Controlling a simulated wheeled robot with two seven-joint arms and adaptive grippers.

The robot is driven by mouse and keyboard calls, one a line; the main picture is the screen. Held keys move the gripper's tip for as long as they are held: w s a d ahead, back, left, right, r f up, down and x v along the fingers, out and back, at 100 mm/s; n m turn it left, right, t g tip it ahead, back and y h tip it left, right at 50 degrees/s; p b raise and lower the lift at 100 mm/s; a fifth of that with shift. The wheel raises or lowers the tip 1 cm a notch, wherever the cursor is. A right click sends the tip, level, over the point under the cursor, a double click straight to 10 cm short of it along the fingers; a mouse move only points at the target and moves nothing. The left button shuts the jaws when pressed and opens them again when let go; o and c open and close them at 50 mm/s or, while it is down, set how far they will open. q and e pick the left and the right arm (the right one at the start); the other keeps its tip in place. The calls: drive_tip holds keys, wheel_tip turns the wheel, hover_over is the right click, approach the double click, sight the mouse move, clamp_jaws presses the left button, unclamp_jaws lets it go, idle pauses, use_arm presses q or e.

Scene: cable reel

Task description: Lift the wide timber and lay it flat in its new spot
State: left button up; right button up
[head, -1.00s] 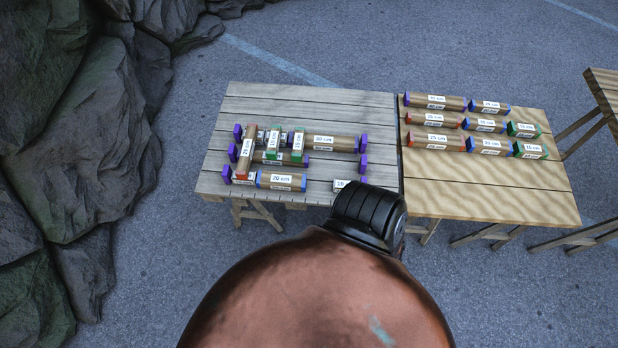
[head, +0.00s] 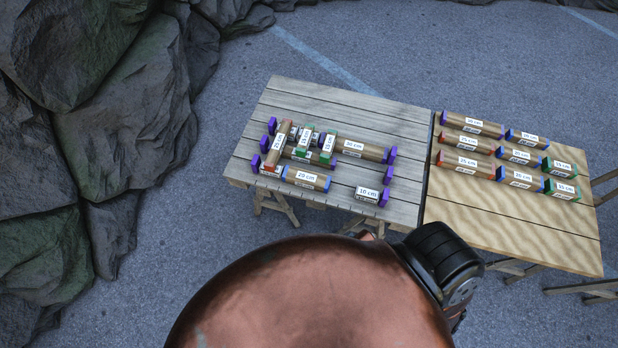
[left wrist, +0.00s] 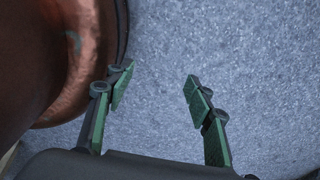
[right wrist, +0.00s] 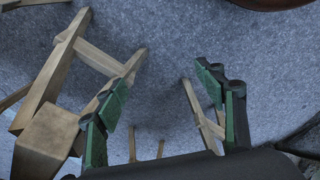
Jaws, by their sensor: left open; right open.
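Several brown timber pieces with white length labels and coloured ends lie on the grey plank table (head: 330,100). A long piece marked 30 cm (head: 365,151) lies there between purple end blocks. A red-ended piece (head: 279,146) lies crosswise over the left ends, with two green-ended pieces (head: 304,142) (head: 328,147) beside it. A blue-ended 20 cm piece (head: 306,179) and a 10 cm piece (head: 367,194) lie at the front. I cannot tell which is the wide timber. My left gripper (left wrist: 158,85) and right gripper (right wrist: 162,88) are open and empty over pavement, outside the head view.
The lighter wood table (head: 520,222) adjoins on the right, with rows of labelled timbers at its back and a bare front half. Its neighbour's gap between front pieces is free. Wooden trestle legs (right wrist: 50,80) are close in the right wrist view. Rocks (head: 70,120) stand left.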

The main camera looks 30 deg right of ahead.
drive_tip(key=w+r+t+p, duration=0.1)
drive_tip(key=w+r, duration=0.2)
drive_tip(key=r, duration=0.6)
drive_tip(key=w+r, duration=0.2)
drive_tip(key=r, duration=0.7)
wheel_tip(320, 180, up, 8)
drive_tip(key=n+t+y+p, duration=0.1)
drive_tip(key=n+y+p, duration=0.1)
drive_tip(key=n+y, duration=0.35)
hover_over(308, 177)
drive_tip(key=s+d, duration=0.2)
drive_tip(key=s, duration=0.1)
drive_tip(key=shift+w+a+r+n+h, duration=0.1)
drive_tip(key=shift+w+n+h, duration=0.1)
drive_tip(key=shift+n+h, duration=0.5)
drive_tip(key=shift+w, duration=0.3)
drive_tip(key=b+x, duration=0.1)
drive_tip(key=x, duration=0.6)
drive_tip(key=shift+w+f+b, duration=0.1)
drive_tip(key=shift+f+b, duration=0.15)
drive_tip(key=shift+b, duration=0.05)
use_arm(q)
drive_tip(key=shift+w+r, duration=0.85)
drive_tip(key=shift+r, duration=0.1)
use_arm(e)
drive_tip(key=shift+c, duration=0.2)
